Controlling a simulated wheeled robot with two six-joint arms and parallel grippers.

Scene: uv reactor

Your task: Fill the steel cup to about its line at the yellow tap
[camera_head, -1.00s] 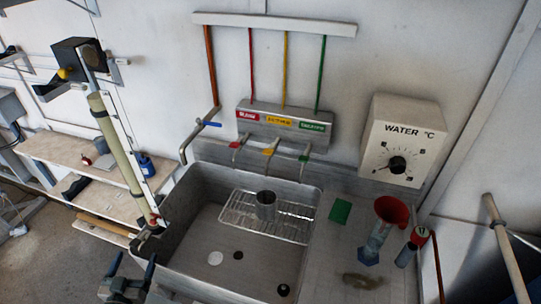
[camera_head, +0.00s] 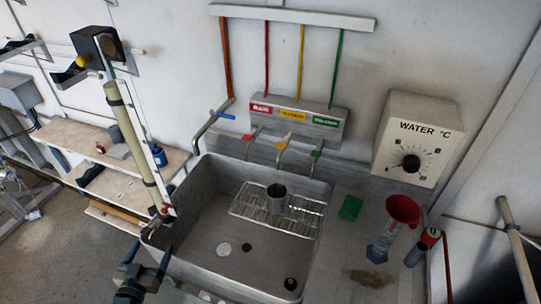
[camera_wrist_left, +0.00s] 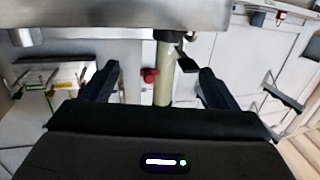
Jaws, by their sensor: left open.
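The steel cup (camera_head: 276,197) stands upright on a wire rack (camera_head: 250,209) inside the sink, below the taps. Its line and contents are too small to tell. The yellow tap (camera_head: 284,143) is the middle one of three under the coloured label panel. My left gripper (camera_head: 148,254) is open and empty at the sink's front left, well away from the cup. In the left wrist view its two fingers (camera_wrist_left: 152,82) are spread, with a pale column and a red valve (camera_wrist_left: 150,75) beyond them. My right gripper is not in view.
The sink (camera_head: 200,262) has raised walls. To its right lie a green sponge (camera_head: 350,208), a red funnel (camera_head: 403,209) and a water dial box (camera_head: 417,140). A slanted pale column (camera_head: 130,135) stands left of the sink. A blue-handled tap (camera_head: 222,115) is at the back left.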

